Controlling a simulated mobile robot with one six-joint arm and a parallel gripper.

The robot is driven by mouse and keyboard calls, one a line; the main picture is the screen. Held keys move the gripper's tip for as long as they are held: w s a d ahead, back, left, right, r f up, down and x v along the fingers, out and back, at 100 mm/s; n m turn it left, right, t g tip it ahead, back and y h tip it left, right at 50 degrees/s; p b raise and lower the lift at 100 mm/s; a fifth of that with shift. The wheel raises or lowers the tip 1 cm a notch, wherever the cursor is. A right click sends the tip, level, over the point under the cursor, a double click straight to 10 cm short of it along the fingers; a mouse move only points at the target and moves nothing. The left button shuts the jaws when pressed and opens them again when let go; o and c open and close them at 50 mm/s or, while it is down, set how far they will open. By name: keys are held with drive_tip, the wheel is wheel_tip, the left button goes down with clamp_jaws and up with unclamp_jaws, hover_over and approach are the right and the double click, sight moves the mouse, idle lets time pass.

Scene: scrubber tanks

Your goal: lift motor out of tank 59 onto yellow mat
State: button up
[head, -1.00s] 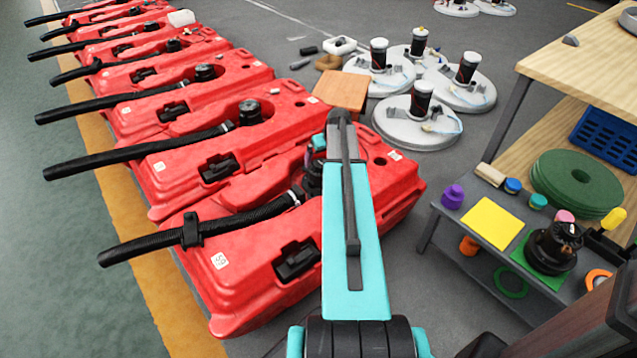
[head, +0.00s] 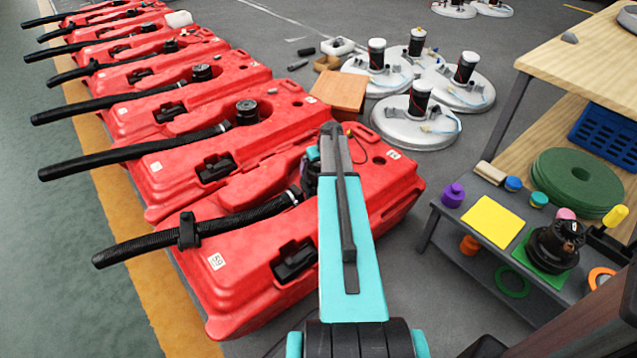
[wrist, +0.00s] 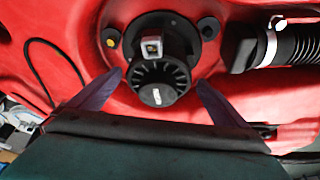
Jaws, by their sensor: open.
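Tank 59 (head: 216,300) is the nearest red tank in the head view, its number label on its left part. Its dark motor (head: 311,178) sits in the tank top, largely hidden behind my arm. In the wrist view the motor (wrist: 160,82) shows from above as a ribbed black round cap with a small block, on a black ring in the red top. My gripper (wrist: 160,78) is open, with one finger on each side of the motor; whether they touch it I cannot tell. The yellow mat (head: 493,222) lies empty on the grey bench at right.
A black hose (wrist: 290,47) joins the tank beside the motor. On the grey bench (head: 440,207), another dark motor (head: 555,246) stands on a green mat, near a purple knob (head: 453,195) and green pads (head: 577,182). More red tanks stand behind; round white units (head: 415,125) stand on the floor.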

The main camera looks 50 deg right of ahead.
idle(0.3)
drive_tip(key=shift+b+x, duration=1.05)
drive_tip(key=shift+x, duration=1.65)
drive_tip(key=shift+w+d+r, duration=0.1)
drive_tip(key=shift+d, duration=0.05)
drive_tip(key=shift+d+r, duration=0.1)
drive_tip(key=c, duration=1.3)
drive_tip(key=shift+r, duration=0.1)
drive_tip(key=shift+r+p, duration=1.5)
drive_tip(key=shift+r, duration=3.4)
